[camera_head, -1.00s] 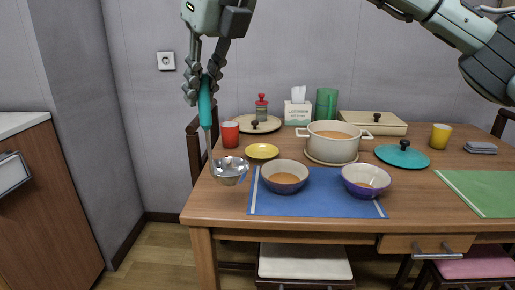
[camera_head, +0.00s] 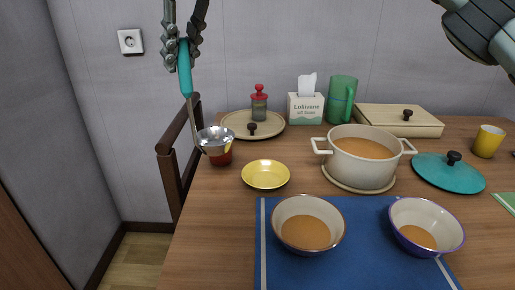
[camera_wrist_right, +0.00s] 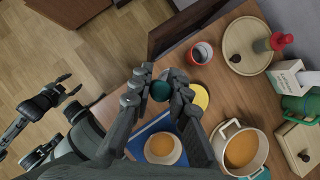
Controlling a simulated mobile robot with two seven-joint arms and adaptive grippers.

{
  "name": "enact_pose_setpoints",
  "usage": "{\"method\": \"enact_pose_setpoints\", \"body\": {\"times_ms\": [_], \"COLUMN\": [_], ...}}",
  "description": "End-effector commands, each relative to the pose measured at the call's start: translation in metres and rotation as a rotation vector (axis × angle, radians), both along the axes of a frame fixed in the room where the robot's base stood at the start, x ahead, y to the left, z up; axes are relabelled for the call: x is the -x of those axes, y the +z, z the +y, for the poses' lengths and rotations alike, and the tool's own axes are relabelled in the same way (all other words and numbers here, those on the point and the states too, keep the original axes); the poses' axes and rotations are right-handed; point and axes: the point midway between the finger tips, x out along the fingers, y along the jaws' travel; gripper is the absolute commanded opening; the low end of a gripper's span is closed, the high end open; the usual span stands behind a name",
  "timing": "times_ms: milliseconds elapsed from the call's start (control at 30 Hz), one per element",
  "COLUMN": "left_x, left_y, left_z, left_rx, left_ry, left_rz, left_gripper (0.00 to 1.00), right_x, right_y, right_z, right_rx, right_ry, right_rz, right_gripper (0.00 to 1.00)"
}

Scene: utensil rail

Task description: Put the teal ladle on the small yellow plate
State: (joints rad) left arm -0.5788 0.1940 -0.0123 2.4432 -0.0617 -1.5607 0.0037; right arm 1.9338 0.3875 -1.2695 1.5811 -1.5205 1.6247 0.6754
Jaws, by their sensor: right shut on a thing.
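The ladle has a teal handle (camera_head: 185,67) and a shiny metal bowl (camera_head: 214,140). It hangs nearly upright from my right gripper (camera_head: 183,45), whose fingers are closed around the upper handle. In the right wrist view the handle end (camera_wrist_right: 159,91) shows between the fingers. The small yellow plate (camera_head: 266,174) lies empty on the table. The ladle's bowl appears up and left of the plate, apart from it, overlapping the red cup. In the right wrist view the plate (camera_wrist_right: 201,97) is partly hidden behind a finger. My left gripper (camera_wrist_right: 68,92) is open and empty, away from the table.
A red cup (camera_head: 221,158) stands behind the ladle's bowl. A cream pot (camera_head: 362,178) of soup stands right of the plate. Two soup bowls (camera_head: 306,224) (camera_head: 427,226) sit on a blue mat (camera_head: 350,270). A teal lid (camera_head: 447,174) lies at right. A chair (camera_head: 170,185) stands left.

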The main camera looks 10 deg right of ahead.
Motion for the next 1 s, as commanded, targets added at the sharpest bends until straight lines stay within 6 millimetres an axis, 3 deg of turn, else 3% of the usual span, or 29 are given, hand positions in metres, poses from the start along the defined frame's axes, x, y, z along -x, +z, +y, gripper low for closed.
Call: {"method": "enact_pose_setpoints", "body": {"times_ms": [300,500,733,1000], "left_x": [-0.001,-0.002,-0.002,-0.003], "left_y": [-0.001,-0.004,-0.005,-0.007], "left_z": [0.000,0.000,0.000,0.000], "left_rx": [0.001,0.003,0.003,0.004], "left_ry": [0.000,0.000,-0.002,-0.002], "left_rz": [0.001,0.003,0.003,0.004], "left_gripper": [0.47,0.47,0.47,0.47], "right_x": [-0.014,-0.020,-0.022,-0.021], "right_y": [-0.042,-0.061,-0.073,-0.106], "right_z": [-0.070,-0.101,-0.109,-0.109], "right_rx": [-0.001,0.000,0.001,0.001], "right_ry": [-0.007,-0.003,0.000,0.000], "right_rz": [0.002,0.000,-0.001,0.001], "right_gripper": [0.00,0.00,0.00,0.00]}}
